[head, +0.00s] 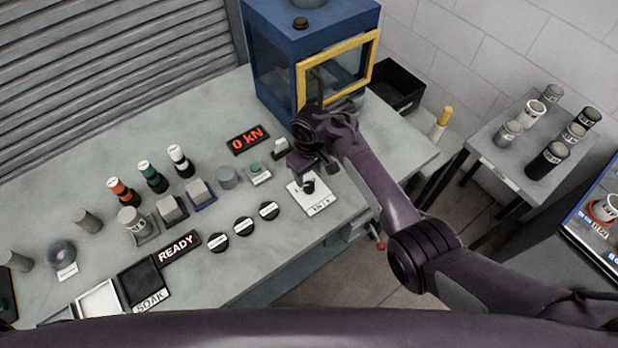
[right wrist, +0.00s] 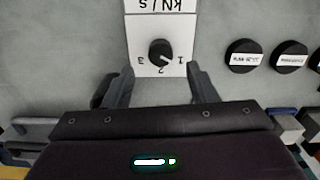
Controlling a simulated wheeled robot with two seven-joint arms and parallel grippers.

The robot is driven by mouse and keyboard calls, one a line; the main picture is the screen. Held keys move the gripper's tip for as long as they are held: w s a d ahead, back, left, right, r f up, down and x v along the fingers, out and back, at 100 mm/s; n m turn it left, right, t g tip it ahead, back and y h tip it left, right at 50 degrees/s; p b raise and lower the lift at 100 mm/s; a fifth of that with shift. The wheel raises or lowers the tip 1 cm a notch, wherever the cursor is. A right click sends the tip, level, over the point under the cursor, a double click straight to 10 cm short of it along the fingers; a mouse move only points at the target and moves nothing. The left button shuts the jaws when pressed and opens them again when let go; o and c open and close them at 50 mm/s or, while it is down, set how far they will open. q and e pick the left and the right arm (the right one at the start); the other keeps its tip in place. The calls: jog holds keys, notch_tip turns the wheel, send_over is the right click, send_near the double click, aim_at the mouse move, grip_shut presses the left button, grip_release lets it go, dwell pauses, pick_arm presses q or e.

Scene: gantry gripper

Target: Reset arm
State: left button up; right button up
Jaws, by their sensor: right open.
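My right arm (head: 375,185) reaches in from the lower right over the grey bench. My right gripper (head: 306,172) is above the bench beside the dial plate; it also shows in the right wrist view (right wrist: 160,82), open with nothing between its fingers. A black rotary knob (right wrist: 161,52) on a white plate marked kN/s lies just beyond the fingertips in the wrist view. The same knob (head: 308,186) shows in the head view, close to the gripper. I cannot tell the exact gap between fingers and knob. My left gripper is not in view.
A blue test machine (head: 275,60) with a yellow-framed door (head: 340,70) stands behind the gripper. A red 0 kN display (head: 248,139), black discs (head: 243,225) and several bottles and cylinders occupy the bench (head: 330,235). A side table (head: 520,170) at right holds several labelled cylinders.

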jog(key=shift+r, duration=1)
